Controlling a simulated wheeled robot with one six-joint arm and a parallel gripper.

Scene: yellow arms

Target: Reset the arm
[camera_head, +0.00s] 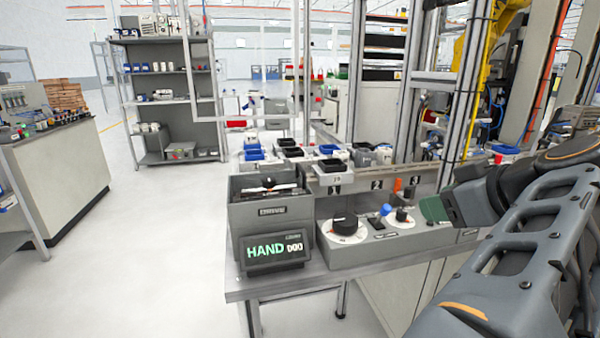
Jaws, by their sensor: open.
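My arm (535,225) fills the right side of the head view, dark grey with orange bands. It is folded, with a long ribbed link in the foreground. My gripper (462,205) shows as a dark end at the left of the arm, open, over the right part of the control bench. Its fingers are hard to make out. I see nothing held in it. A grey control box with a display (275,249) reading "HAND" stands at the bench's left end. Beside it is a panel with a black-knobbed white dial (344,229), a blue-topped lever (384,212) and a smaller dial (401,217).
The bench edge (275,288) lies left of and below my arm. Metal frame posts and a yellow robot arm (490,68) rise behind it. A shelf rack (165,100) and a counter (65,165) stand farther left. The pale floor between counter and bench is clear.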

